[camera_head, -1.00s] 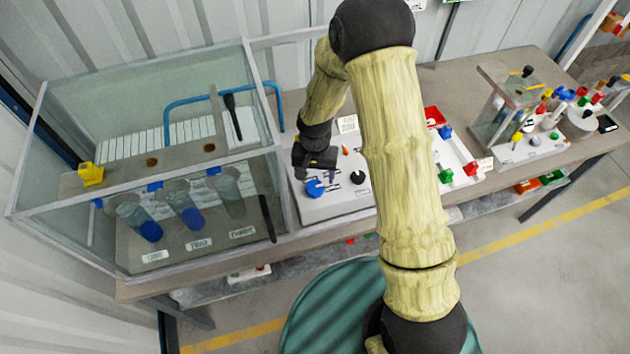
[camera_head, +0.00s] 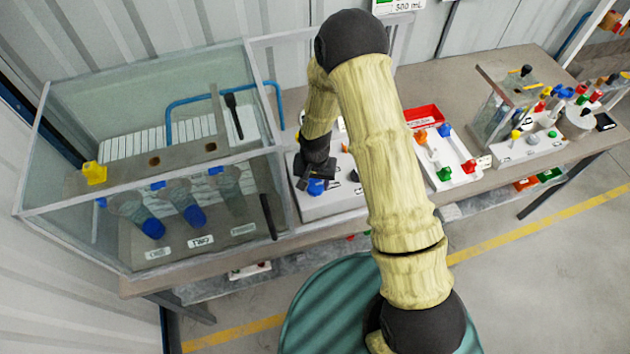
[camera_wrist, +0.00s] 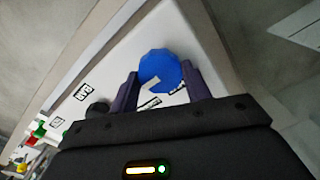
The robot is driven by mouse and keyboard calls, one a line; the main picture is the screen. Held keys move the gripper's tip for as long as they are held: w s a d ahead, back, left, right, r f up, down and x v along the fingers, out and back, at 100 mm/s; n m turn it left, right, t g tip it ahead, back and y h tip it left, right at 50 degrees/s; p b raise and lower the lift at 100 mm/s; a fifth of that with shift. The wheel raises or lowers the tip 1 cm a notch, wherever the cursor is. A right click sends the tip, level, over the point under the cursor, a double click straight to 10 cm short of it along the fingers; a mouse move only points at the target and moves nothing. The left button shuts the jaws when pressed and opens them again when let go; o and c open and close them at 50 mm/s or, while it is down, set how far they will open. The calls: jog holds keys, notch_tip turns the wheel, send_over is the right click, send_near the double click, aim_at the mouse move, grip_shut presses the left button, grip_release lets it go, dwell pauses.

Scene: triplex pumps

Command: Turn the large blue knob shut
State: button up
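The large blue knob (camera_head: 316,187) sits on the white panel (camera_head: 335,206) beside the glass tank. In the wrist view the blue knob (camera_wrist: 160,68) is a round, faceted disc lying between the tips of my gripper (camera_wrist: 160,84). The two dark fingers stand apart, one on each side of the knob. Whether they touch it I cannot tell. In the head view my gripper (camera_head: 314,178) is right over the knob and hides part of it. A black knob (camera_wrist: 97,110) shows on the panel beside the left finger in the wrist view.
A glass tank (camera_head: 150,235) with blue-capped tubes stands close on the left. Right of my arm are a tray (camera_head: 455,170) with coloured valves, a red bin (camera_head: 423,116) and another glass box (camera_head: 500,115). Grey floor lies in front of the bench.

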aim_at(315, 185)
jog(key=shift+n, duration=0.3)
jog(key=n+b, duration=0.2)
jog(key=n, duration=0.2)
jog(key=shift+f, duration=0.1)
jog(key=n+b, duration=0.2)
jog(key=n, duration=0.2)
jog(key=shift+n, duration=0.3)
jog(key=n, duration=0.4)
jog(key=shift+n, duration=2.5)
jog(key=o, duration=1)
jog(key=shift+r, duration=0.25)
notch_tip(315, 185, up, 17)
jog(key=shift+r+b, duration=0.1)
jog(key=shift+b, duration=0.95)
